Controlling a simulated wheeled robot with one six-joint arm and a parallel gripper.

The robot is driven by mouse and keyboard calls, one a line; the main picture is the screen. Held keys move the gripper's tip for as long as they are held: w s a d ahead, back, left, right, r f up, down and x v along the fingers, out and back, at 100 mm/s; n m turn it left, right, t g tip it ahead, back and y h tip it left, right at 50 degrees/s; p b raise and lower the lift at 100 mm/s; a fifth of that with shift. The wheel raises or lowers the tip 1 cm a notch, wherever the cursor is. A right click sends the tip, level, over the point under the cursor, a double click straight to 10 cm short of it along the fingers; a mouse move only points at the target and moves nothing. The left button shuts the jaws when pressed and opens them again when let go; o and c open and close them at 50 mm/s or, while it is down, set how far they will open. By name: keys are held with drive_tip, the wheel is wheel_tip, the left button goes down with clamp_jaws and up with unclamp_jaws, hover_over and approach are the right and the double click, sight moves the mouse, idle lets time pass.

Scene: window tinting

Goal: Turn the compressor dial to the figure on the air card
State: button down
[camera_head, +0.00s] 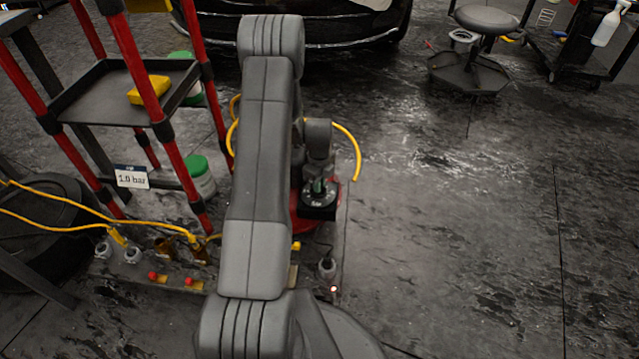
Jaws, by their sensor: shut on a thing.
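The air card (131,177) hangs on the red-legged rack at the left and appears to read 1.0 bar. The compressor (301,224) is red and stands on the floor, mostly hidden behind my arm. Its black dial box (322,212) carries a round dial face (309,199) with white marks and the word bar. My gripper (319,185) points down over the middle of the dial and is shut on its knob. The knob is mostly covered by the gripper, and the dial's setting is too small to read.
The rack's tray (75,108) holds a yellow sponge (149,90). Tubs with green lids (196,166) stand near it. Yellow hoses (90,208) run at the left, and another loops behind the compressor. A stool (484,20) stands back right. The right floor is clear.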

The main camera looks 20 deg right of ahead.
drive_tip(key=shift+n, duration=1.9)
drive_tip(key=c, duration=1.4)
unclamp_jaws()
drive_tip(key=shift+c, duration=0.2)
wheel_tip(320, 180, up, 14)
drive_tip(key=p, duration=0.3)
drive_tip(key=shift+p, duration=0.35)
drive_tip(key=shift+f, duration=0.1)
